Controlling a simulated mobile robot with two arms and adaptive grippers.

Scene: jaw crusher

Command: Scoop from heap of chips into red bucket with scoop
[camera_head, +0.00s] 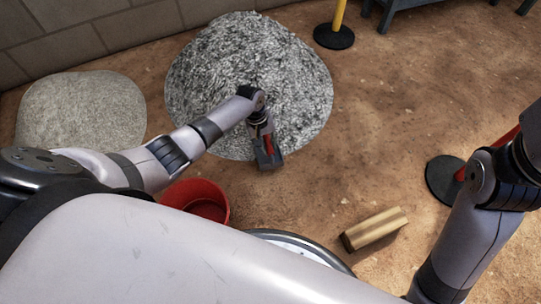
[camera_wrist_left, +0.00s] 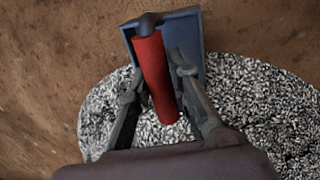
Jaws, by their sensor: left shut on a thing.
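The scoop has a red handle and a blue-grey pan (camera_head: 268,159). My left gripper (camera_head: 265,133) is shut on its handle at the near edge of the heap of chips (camera_head: 225,75), a broad mound of grey and white chips. In the left wrist view the red handle (camera_wrist_left: 155,75) stands between the two fingers (camera_wrist_left: 160,88), with the pan (camera_wrist_left: 192,35) beyond it. I see no chips in the visible part of the pan. The red bucket (camera_head: 206,190) stands on the ground nearer to me, left of the scoop; its lower part is hidden by my arm.
A paler, finer heap (camera_head: 80,112) lies at the left by a block wall (camera_head: 80,32). A wooden block (camera_head: 374,229) lies at the lower right. A yellow post on a black base (camera_head: 334,36) stands at the back. Bare dirt lies right of the heap.

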